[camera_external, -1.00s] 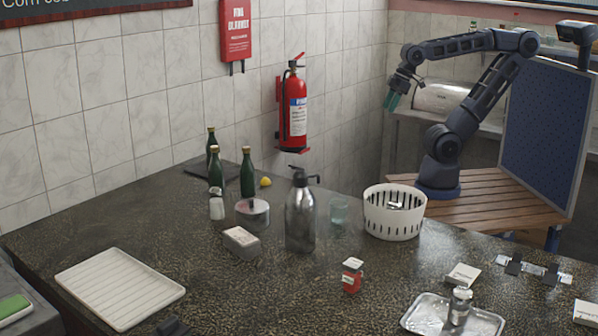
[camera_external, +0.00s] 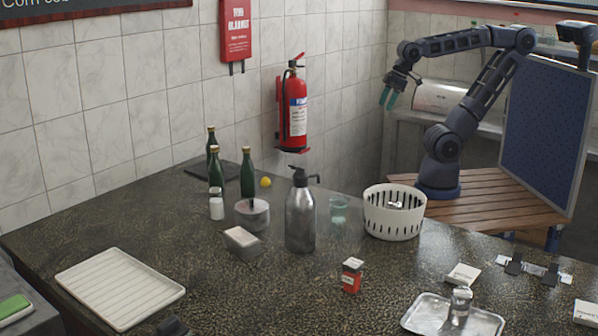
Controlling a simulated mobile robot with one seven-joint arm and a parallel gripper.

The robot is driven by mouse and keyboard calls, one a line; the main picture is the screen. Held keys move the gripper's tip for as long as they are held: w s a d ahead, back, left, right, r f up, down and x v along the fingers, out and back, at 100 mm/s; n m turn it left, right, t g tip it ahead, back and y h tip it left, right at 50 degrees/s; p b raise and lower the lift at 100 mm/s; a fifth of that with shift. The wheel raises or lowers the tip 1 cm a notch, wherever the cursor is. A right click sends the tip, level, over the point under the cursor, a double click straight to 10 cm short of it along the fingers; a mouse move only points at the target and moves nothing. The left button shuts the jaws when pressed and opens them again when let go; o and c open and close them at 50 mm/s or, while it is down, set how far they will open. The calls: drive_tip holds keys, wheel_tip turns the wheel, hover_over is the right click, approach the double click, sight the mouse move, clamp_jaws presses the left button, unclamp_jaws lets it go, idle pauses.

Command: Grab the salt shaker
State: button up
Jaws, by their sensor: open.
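A small white shaker (camera_external: 216,208), which looks like the salt shaker, stands upright on the dark counter at the left, in front of the green bottles. A metal-looking jar or shaker (camera_external: 460,306) stands on the silver tray at the lower right; I cannot tell what it holds. My gripper (camera_external: 387,98) has teal fingers. It is open and empty, high above the back of the counter, pointing down, far to the right of the white shaker and touching nothing.
Green bottles (camera_external: 247,174) and a round tin (camera_external: 252,215) crowd the white shaker. A tall metal pump bottle (camera_external: 300,215), a glass (camera_external: 339,210) and a white basket (camera_external: 394,222) stand between it and my arm. A white ribbed tray (camera_external: 118,287) lies front left.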

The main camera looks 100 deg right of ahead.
drive_tip(key=w+a+r+m, duration=0.1)
drive_tip(key=w+r, duration=0.2)
drive_tip(key=w, duration=0.6)
drive_tip(key=w+a+r+m, duration=0.1)
drive_tip(key=w+a+r, duration=0.15)
drive_tip(key=w, duration=0.55)
drive_tip(key=m+h, duration=0.3)
drive_tip(key=m, duration=0.1)
hover_over(210, 200)
drive_tip(key=s, duration=0.3)
drive_tip(key=shift+g, duration=0.4)
drive_tip(key=f, duration=2)
drive_tip(key=shift+s+f, duration=0.2)
drive_tip(key=shift+f, duration=0.05)
drive_tip(key=shift+y, duration=0.3)
drive_tip(key=x, duration=1)
drive_tip(key=shift+w+d+f, duration=0.1)
drive_tip(key=shift+w+d, duration=0.05)
drive_tip(key=shift+d, duration=0.1)
drive_tip(key=c, duration=1.2)
